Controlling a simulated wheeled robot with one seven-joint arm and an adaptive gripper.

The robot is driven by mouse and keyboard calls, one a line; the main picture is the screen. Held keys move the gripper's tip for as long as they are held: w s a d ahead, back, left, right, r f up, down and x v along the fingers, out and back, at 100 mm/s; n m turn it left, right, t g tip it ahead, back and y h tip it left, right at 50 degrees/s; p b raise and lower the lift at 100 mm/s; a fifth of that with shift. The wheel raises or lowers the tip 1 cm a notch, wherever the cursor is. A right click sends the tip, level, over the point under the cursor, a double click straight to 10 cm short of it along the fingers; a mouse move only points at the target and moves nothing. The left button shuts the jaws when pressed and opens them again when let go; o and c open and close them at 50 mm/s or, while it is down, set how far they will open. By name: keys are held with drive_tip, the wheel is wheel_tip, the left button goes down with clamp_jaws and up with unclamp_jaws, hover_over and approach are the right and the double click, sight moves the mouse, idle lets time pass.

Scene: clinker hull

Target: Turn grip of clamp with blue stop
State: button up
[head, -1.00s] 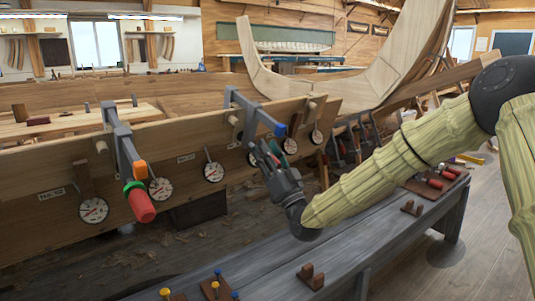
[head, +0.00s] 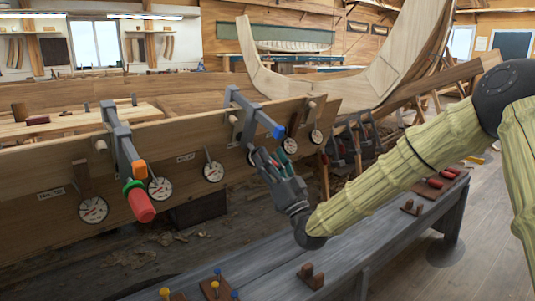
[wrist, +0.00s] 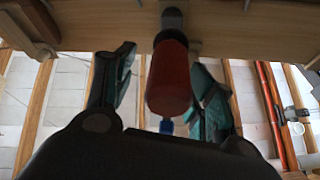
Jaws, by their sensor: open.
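The clamp with the blue stop (head: 278,131) hangs over the top edge of the hull plank, its grey bar (head: 244,103) sloping down to the right. My gripper (head: 267,158) is just below the blue stop, by the clamp's lower end. In the wrist view the clamp's red grip (wrist: 169,80) lies between the two open fingers of my gripper (wrist: 163,68), with a visible gap on the left side; contact on the right cannot be told. The blue stop (wrist: 166,127) shows beyond the grip. In the head view my gripper hides the grip.
A second clamp with an orange stop (head: 140,169) and a red grip (head: 141,205) hangs to the left. Several round dials (head: 213,171) sit along the plank (head: 60,164). A grey bench (head: 250,262) with pegs stands in front, below my arm.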

drive_tip(key=v, duration=0.9)
drive_tip(key=shift+d+f, duration=0.15)
drive_tip(key=shift+s, duration=0.15)
drive_tip(key=shift+c, duration=0.3)
idle(0.4)
